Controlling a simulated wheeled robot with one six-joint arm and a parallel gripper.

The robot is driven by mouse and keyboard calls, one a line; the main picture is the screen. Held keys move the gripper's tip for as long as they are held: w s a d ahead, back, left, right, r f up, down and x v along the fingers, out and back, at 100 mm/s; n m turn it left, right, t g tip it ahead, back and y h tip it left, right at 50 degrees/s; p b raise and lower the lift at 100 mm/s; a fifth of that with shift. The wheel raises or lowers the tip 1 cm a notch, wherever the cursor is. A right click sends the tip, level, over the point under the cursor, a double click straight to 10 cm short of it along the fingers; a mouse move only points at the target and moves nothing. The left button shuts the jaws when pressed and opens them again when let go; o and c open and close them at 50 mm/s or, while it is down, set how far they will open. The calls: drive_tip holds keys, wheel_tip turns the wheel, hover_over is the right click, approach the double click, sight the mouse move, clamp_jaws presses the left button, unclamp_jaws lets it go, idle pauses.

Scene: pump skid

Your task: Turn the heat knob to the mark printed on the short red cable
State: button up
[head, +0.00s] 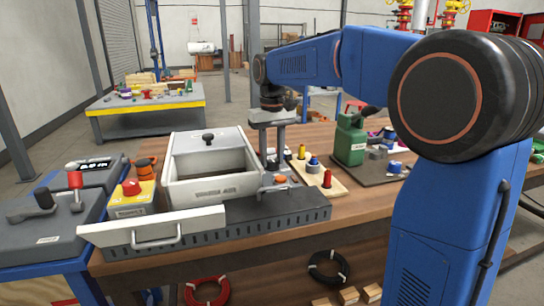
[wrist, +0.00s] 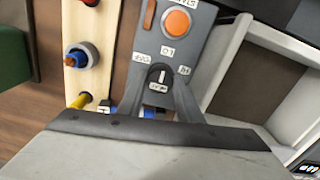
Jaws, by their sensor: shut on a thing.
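The heat knob (wrist: 160,76) is a small dark knob with a white line, set in a grey control panel (wrist: 183,52). Printed labels stand around it; OFF and LO seem readable, the others are too small or blurred. The white line points roughly toward the LO side. My gripper (wrist: 160,92) is shut on the knob, one finger on each side. In the head view my gripper (head: 273,180) reaches down to the panel, where the knob is hidden.
An orange button (wrist: 176,23) sits beside the knob.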

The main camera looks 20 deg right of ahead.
sight(272, 159)
idle(0.3)
drive_tip(key=o, duration=1)
drive_tip(key=shift+o, duration=0.2)
wheel_tip(272, 159, up, 17)
drive_tip(key=shift+r, duration=0.2)
